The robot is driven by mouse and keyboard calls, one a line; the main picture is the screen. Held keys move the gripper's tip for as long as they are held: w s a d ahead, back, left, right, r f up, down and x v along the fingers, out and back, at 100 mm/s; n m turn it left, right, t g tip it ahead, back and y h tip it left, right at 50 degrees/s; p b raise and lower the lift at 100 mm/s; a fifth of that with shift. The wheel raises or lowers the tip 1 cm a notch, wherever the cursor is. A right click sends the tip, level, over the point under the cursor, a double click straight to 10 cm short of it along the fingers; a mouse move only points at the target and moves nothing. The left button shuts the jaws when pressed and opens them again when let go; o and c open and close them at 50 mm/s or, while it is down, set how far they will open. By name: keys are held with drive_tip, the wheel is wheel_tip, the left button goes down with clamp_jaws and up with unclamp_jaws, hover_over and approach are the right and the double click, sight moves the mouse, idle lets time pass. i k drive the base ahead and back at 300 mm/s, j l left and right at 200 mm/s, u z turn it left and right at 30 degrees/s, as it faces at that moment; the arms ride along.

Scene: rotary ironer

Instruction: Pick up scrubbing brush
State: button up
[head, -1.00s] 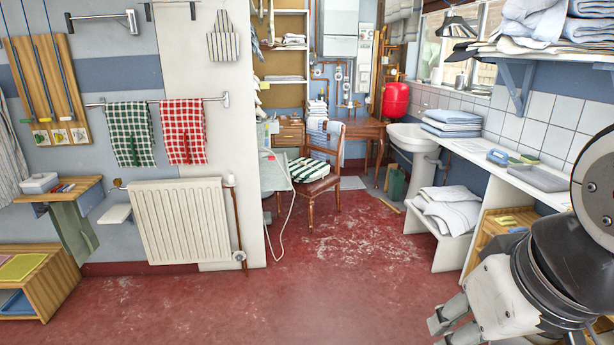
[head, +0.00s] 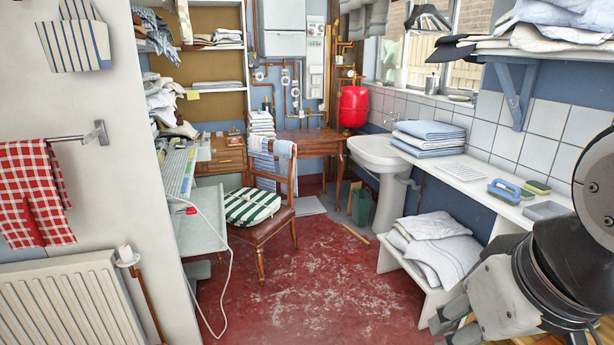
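A blue-handled item that looks like the scrubbing brush (head: 504,191) lies on the white counter (head: 452,184) under the tiled wall at the right. Its bristles cannot be made out. Green and yellow sponges (head: 536,187) lie just right of it. My gripper (head: 446,330) is low at the lower right, in front of the counter and well apart from the brush. Its fingers look spread with nothing between them, though the lower one is partly cut off by the picture edge.
A grey tray (head: 546,210) and a white ridged mat (head: 462,171) flank the brush. Folded blue cloths (head: 428,135) are farther back. White linen (head: 432,239) fills the shelf below. A chair (head: 268,232) stands left; the red floor (head: 310,285) between is clear.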

sight(501, 193)
drive_tip(key=i+z, duration=0.15)
drive_tip(key=i, duration=0.65)
drive_tip(key=i+j+z, duration=0.2)
drive_tip(key=i, duration=0.65)
drive_tip(key=i+l+z, duration=0.1)
drive_tip(key=i+l, duration=0.3)
drive_tip(key=i+l+z, duration=0.1)
drive_tip(key=i+l, duration=0.3)
drive_tip(key=i, duration=0.25)
